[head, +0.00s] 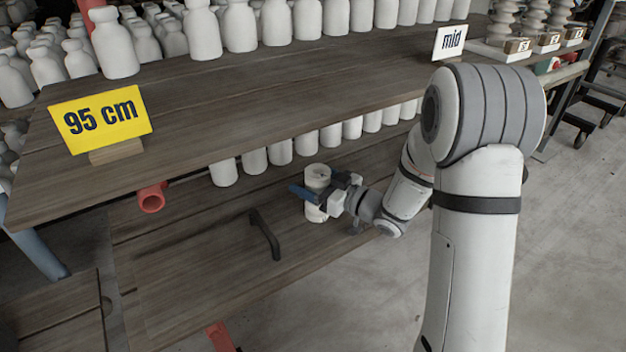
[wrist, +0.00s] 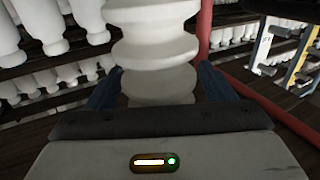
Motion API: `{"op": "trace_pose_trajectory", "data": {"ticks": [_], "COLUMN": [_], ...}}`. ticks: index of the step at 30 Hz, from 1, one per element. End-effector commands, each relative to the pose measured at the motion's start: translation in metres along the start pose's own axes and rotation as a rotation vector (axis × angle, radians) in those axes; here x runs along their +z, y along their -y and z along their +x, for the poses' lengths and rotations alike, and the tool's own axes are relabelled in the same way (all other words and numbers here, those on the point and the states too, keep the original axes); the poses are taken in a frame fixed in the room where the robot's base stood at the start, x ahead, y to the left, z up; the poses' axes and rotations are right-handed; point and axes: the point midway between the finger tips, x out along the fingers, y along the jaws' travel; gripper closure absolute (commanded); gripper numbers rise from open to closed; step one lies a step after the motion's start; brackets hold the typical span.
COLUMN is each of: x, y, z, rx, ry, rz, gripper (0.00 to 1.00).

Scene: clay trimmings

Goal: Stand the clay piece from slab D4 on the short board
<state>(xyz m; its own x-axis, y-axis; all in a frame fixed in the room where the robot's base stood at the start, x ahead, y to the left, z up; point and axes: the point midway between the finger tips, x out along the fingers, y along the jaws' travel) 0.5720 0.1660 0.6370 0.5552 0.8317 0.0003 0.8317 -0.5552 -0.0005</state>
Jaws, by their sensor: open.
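In the wrist view the clay piece (wrist: 155,50) fills the middle, with wavy rounded rings. My gripper (head: 323,187) is around it, one blue finger on each side. In the wrist view my gripper (wrist: 158,88) is open, with the fingers apart beside the piece; whether either touches is hard to tell. No D4 label is readable, and I cannot tell which board is the short one.
An upper shelf (head: 240,105) with a yellow "95 cm" sign (head: 100,119) and a "mid" sign (head: 449,42) overhangs the lower board. White bottles crowd both levels. Ridged pieces (head: 502,25) stand on labelled slabs at the back right.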

Motion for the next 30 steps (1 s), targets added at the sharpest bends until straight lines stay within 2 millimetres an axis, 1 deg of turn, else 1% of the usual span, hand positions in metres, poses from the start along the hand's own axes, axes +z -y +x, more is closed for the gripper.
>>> {"op": "trace_pose_trajectory", "data": {"ticks": [3,5,8,15,18,21,24,27,30], "x": [-0.004,-0.004,-0.005,-0.005,-0.005,-0.004,-0.004,-0.003,-0.001], "y": [0.000,0.000,-0.001,-0.002,-0.001,-0.001,0.000,-0.001,-0.010], "z": [0.000,-0.005,-0.021,-0.074,-0.093,-0.106,-0.115,-0.118,-0.116], "rx": [0.000,0.001,0.004,0.005,0.004,0.002,0.001,0.009,0.062], "ry": [0.000,0.001,0.002,0.001,0.001,0.000,0.001,0.013,0.076], "rz": [0.000,0.001,0.001,0.002,0.002,0.000,0.000,-0.007,-0.039], "gripper": [0.24,0.24,0.24,0.24,0.24,0.24,0.24,0.24,0.24]}}
